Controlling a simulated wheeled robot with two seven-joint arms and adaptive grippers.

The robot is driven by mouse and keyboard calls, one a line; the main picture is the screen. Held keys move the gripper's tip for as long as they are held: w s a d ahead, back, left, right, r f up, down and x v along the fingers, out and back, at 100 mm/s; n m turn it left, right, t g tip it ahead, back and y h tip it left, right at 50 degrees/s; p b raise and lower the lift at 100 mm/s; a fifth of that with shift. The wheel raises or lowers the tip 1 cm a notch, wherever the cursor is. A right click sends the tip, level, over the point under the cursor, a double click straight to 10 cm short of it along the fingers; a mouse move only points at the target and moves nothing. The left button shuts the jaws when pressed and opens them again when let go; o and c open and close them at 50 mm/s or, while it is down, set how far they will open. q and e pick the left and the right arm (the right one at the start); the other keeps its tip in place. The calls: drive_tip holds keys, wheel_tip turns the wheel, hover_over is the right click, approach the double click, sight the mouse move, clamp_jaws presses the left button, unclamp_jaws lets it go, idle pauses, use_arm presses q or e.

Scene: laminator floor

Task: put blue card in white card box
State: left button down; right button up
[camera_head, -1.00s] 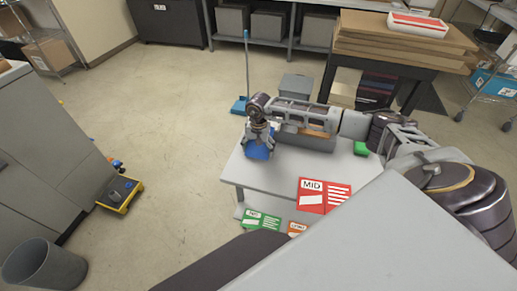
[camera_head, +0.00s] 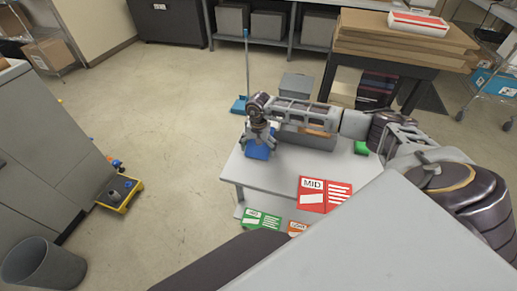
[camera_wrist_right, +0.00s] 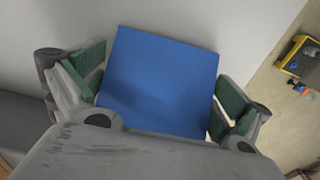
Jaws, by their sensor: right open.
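The blue card (camera_head: 257,151) is at the left back part of the small light table (camera_head: 262,176). My right gripper (camera_head: 259,142) is directly over it with its fingers spread. In the right wrist view the blue card (camera_wrist_right: 160,82) shows between the two green-padded fingers of the open gripper (camera_wrist_right: 162,95), with its near edge hidden by the gripper body. My left gripper is not in view.
A red MID card (camera_head: 325,195) lies at the table's front. A green card (camera_head: 261,219) and an orange card (camera_head: 297,228) are lower, in front. A green item (camera_head: 361,148) is at the table's right. A grey bin (camera_head: 296,86) stands behind.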

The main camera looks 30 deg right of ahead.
sight(258, 147)
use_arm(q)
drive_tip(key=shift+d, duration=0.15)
use_arm(e)
drive_tip(key=shift+r, duration=0.1)
drive_tip(key=shift+r+p, duration=0.1)
drive_tip(key=shift+p, duration=0.5)
wheel_tip(258, 147, up, 5)
drive_tip(key=shift+a+f+b, duration=0.1)
drive_tip(key=shift+f+b, duration=0.1)
drive_tip(key=shift+b, duration=0.55)
wheel_tip(258, 147, up, 5)
drive_tip(key=shift+r, duration=0.1)
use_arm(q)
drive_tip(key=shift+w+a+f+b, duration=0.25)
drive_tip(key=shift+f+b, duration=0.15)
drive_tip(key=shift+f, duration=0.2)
use_arm(e)
drive_tip(key=shift+s+r, duration=0.15)
drive_tip(key=shift+r, duration=1.8)
drive_tip(key=shift+a, duration=0.1)
